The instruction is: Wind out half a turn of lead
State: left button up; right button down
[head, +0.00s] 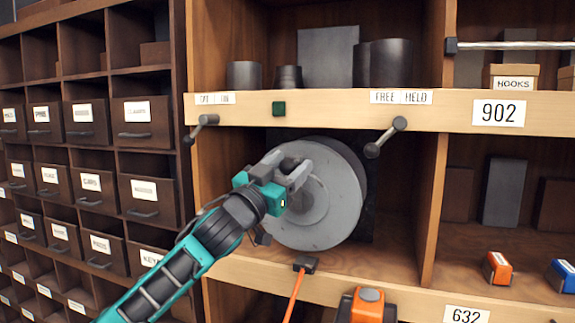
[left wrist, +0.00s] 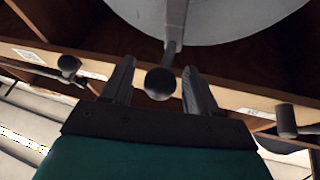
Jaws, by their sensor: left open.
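A large grey round drum (head: 330,205) stands in the middle bay of the shelf, its flat face towards me. It also shows at the top of the left wrist view (left wrist: 225,18). A short crank handle ending in a dark round knob (left wrist: 160,83) stands out from it. My left gripper (head: 298,175) is in front of the drum's upper left face. In the left wrist view its two fingers (left wrist: 158,68) are apart, one on each side of the knob, with gaps showing. My right gripper is not in view.
Two dark levers, left (head: 203,128) and right (head: 388,137), stick out from the shelf edge above the drum, near labels. An orange cord (head: 295,295) and orange device (head: 367,305) are below. Drawers (head: 90,185) fill the left.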

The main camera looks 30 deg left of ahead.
pick_arm(q)
grip_shut()
dwell(0.6)
